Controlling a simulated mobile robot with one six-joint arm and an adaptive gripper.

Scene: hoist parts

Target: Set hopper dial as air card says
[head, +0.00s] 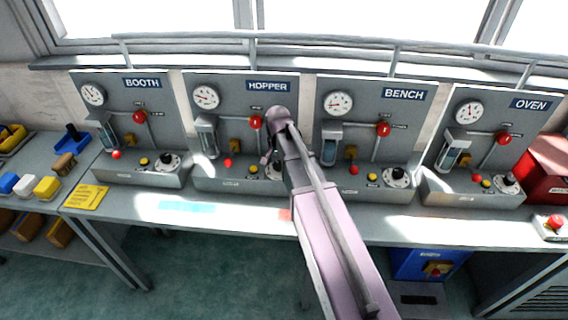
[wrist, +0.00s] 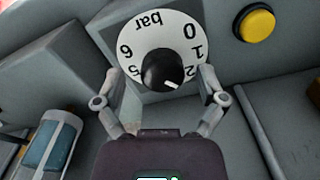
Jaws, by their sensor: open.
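The hopper panel (head: 240,90) is second from left in the head view; its dial is mostly hidden behind my arm. In the wrist view the white hopper dial (wrist: 186,20) is upside down, with 0, 1, 2, 5, 6 and "bar" readable. Its black knob (wrist: 160,66) has a white mark pointing lower right, past the 2; the numbers there are hidden. My gripper (wrist: 158,76) is open, one finger on each side of the knob, with no clear grip. It shows in the head view (head: 270,155). A yellow card (head: 87,197), possibly the air card, lies at left, its writing too small to read.
The booth panel (head: 126,90), bench panel (head: 372,105) and oven panel (head: 487,120) stand alongside with similar dials. A yellow button (wrist: 257,24) sits close to the hopper dial. A red valve knob (head: 256,122) and gauge (head: 206,97) are above. The bench front is mostly clear.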

